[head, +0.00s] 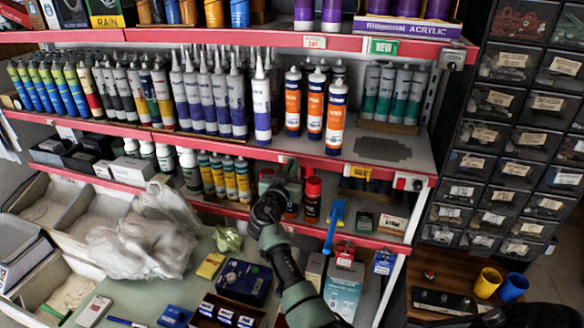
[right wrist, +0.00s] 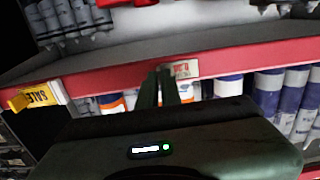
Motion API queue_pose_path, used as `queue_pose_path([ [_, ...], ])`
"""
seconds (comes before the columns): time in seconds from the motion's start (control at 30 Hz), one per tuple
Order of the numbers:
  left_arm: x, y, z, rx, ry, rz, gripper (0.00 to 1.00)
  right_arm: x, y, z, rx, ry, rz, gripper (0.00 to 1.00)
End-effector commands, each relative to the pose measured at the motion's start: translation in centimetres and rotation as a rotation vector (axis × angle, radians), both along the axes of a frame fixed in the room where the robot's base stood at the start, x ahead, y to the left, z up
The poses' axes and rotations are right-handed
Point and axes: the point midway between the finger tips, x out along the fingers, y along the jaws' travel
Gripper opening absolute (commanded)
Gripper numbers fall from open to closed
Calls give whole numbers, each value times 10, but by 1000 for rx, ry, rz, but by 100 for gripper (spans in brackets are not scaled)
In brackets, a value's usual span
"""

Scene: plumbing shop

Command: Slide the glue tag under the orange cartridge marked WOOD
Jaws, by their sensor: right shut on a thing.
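Three orange-and-white cartridges stand at the front of the middle shelf: left (head: 293,103), middle (head: 315,106) and right (head: 336,118). Their lettering is too small for me to tell which says WOOD. My right gripper (head: 288,172) is at that shelf's red front rail, below and slightly left of them. In the right wrist view, which looks upside down, the gripper (right wrist: 168,80) is shut on a small pale tag with red lettering (right wrist: 185,69), at the red rail. Orange cartridges (right wrist: 110,104) show partly behind the fingers. My left gripper is not in view.
White-and-purple cartridges (head: 262,105) stand left of the orange ones.

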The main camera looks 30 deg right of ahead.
Motion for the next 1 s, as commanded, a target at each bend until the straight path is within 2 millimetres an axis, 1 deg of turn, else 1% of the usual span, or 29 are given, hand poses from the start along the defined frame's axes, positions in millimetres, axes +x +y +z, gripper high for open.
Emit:
queue_pose_path([
  [0.77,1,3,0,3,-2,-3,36,-2,-4,2,-2,-2,-3,0],
  [0.87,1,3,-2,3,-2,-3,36,-12,-13,0,-2,-3,-5,0],
  [0.97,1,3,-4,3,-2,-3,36,-31,-29,-1,-2,-3,-6,0],
  [1.0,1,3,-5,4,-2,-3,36,-41,-36,-1,-2,-3,-6,0],
])
